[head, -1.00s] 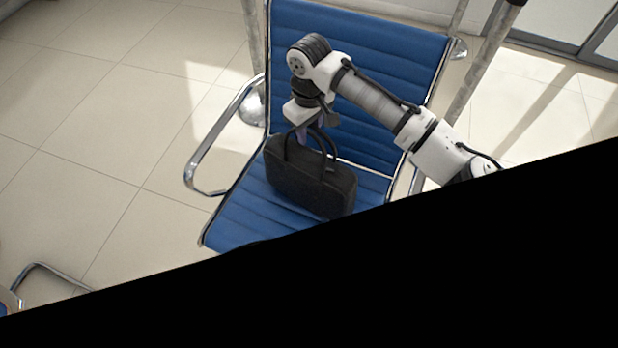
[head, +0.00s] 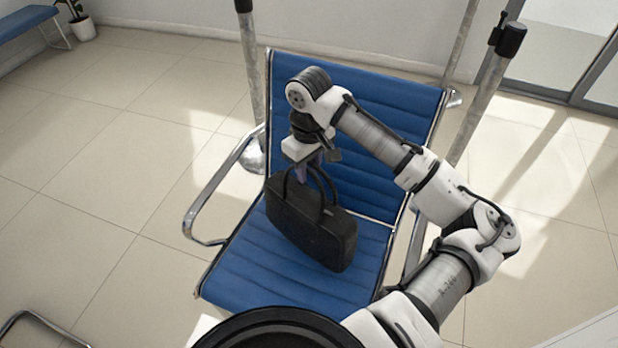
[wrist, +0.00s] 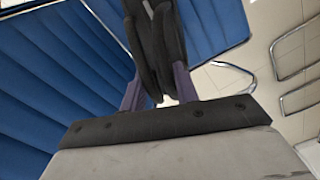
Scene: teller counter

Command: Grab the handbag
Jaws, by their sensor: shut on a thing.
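The black handbag (head: 313,228) is at the blue chair (head: 245,262), over its seat and in front of its backrest. It looks tilted, its right end lower; I cannot tell whether its base touches the seat. My gripper (head: 308,177) is above the bag and shut on its handles, with my arm reaching in from the right. In the wrist view, the purple fingers of my gripper (wrist: 160,92) are on either side of the dark handles, and the handbag (wrist: 158,30) extends away beyond them. The rest of the bag is hidden there.
Chrome armrests (head: 212,205) flank the seat. Grey posts (head: 250,90) stand behind the chair on both sides. A blue bench (head: 25,20) and a potted plant (head: 80,22) are at the far left.

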